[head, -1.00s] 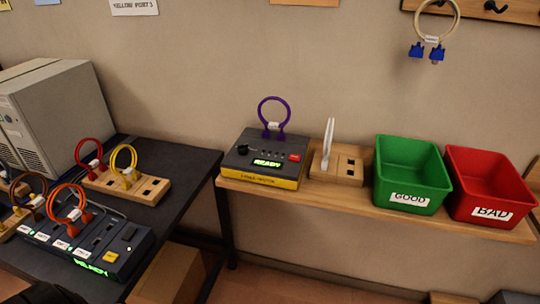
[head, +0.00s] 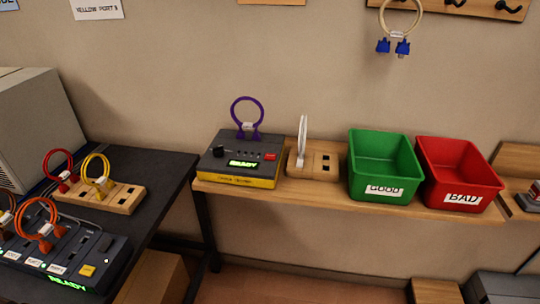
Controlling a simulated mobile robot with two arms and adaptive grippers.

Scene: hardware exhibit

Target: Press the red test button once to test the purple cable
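The purple cable (head: 247,112) stands as a loop at the back of the cable tester (head: 240,182), with both its ends at the tester's rear edge. The tester is a dark box with a yellow front, on the wooden shelf (head: 343,193). Its green display (head: 243,164) reads READY. The red test button (head: 270,157) is on the tester's top at the right and nothing covers it. Neither of my grippers is in view.
A wooden block (head: 317,166) holding a white cable stands right of the tester. Beyond it are the green GOOD bin (head: 385,139) and the red BAD bin (head: 457,154). A dark table (head: 160,163) at left bears cable blocks and another device (head: 60,258).

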